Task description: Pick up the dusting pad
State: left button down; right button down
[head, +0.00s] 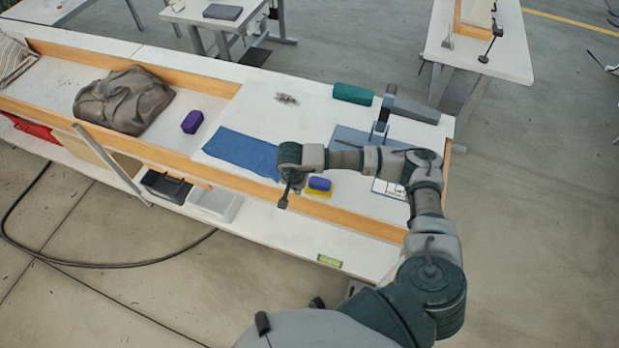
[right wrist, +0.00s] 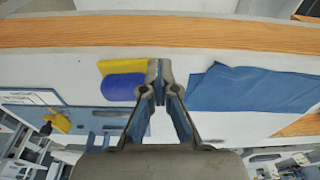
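I cannot tell for certain which block is the dusting pad. A blue-violet rounded pad (head: 320,183) lies on a yellow piece (head: 318,193) near the bench's front rail, and it also shows in the right wrist view (right wrist: 125,87). A purple block (head: 192,122) lies further left, near the brown cloth heap. My right gripper (head: 284,203) hangs over the front of the bench, left of the blue-violet pad. In the right wrist view its fingertips (right wrist: 160,72) meet with nothing visible between them, just beside the pad. My left gripper is out of view.
A blue cloth (head: 243,152) lies left of my right gripper. A brown cloth heap (head: 124,100) is at the left. A green block (head: 353,93) and a grey press (head: 381,118) stand at the back. A wooden rail (head: 355,221) edges the front.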

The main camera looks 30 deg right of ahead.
jog(key=s+a+r+b, duration=0.1)
jog(key=s+a, duration=0.2)
jog(key=a, duration=0.4)
jog(key=shift+w, duration=0.1)
jog(key=shift+c, duration=1.9)
grip_release()
